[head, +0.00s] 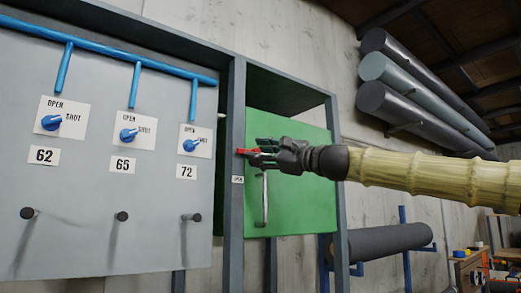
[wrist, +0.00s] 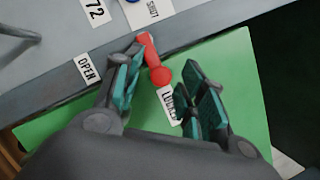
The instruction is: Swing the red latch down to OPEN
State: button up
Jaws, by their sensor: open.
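The red latch (head: 243,151) sits where the grey post meets the green door (head: 308,190). In the wrist view the latch (wrist: 151,55) is a short red bar with a round knob at its lower end. My gripper (head: 258,151) is at the latch, with its fingers partly covering it in the head view. In the wrist view my gripper (wrist: 163,62) is open, with one finger on each side of the latch; contact is unclear. An OPEN label (wrist: 87,68) is on the post left of the latch. A second label (wrist: 167,102), partly hidden by the right finger, seems to read LOCKED.
A vertical grey handle (head: 265,200) stands on the green door below my gripper. A grey panel (head: 100,185) at left carries blue knobs, pegs and number plates 62, 65 and 72. Rolled tubes (head: 385,100) are racked at the right, and another roll (head: 380,242) lies lower down.

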jog(key=shift+w+a, duration=0.15)
grip_shut()
